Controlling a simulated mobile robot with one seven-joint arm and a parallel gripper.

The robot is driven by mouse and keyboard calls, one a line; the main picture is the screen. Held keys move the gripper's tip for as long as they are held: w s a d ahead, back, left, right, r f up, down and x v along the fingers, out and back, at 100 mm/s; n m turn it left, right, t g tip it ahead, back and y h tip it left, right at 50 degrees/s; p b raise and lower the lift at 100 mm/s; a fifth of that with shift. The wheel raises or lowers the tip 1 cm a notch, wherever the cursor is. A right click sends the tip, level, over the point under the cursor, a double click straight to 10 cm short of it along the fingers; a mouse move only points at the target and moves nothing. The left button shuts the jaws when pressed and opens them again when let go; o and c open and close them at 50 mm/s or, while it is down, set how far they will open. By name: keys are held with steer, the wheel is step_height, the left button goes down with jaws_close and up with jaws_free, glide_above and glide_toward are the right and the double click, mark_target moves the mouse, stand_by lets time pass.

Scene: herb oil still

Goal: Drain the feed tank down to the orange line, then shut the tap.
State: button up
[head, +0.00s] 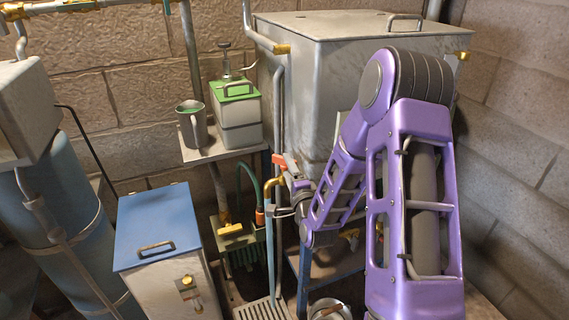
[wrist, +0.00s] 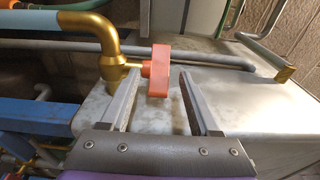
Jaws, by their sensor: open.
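The feed tank (head: 345,28), a large grey metal box with a lid, stands at the back right in the head view. Its tap has a brass body and bent spout (wrist: 105,40) and an orange handle (wrist: 158,70). The handle also shows in the head view, left of my arm. My gripper (wrist: 159,84) is open at the tap, with one finger on either side of the orange handle and a gap visible on both sides. My arm hides part of the tank's front. I cannot make out the orange line or the liquid level.
A blue-lidded box (head: 155,225) stands at the front left. A shelf (head: 205,152) holds a metal jug (head: 191,125) and a green-topped canister (head: 238,110). A floor grate (head: 262,309) lies below the tap. Pipes (head: 278,110) run close to the tap.

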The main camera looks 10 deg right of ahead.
mark_target(284, 165)
steer(key=shift+w+a, duration=0.15)
steer(key=shift+w, duration=1.85)
jaws_close()
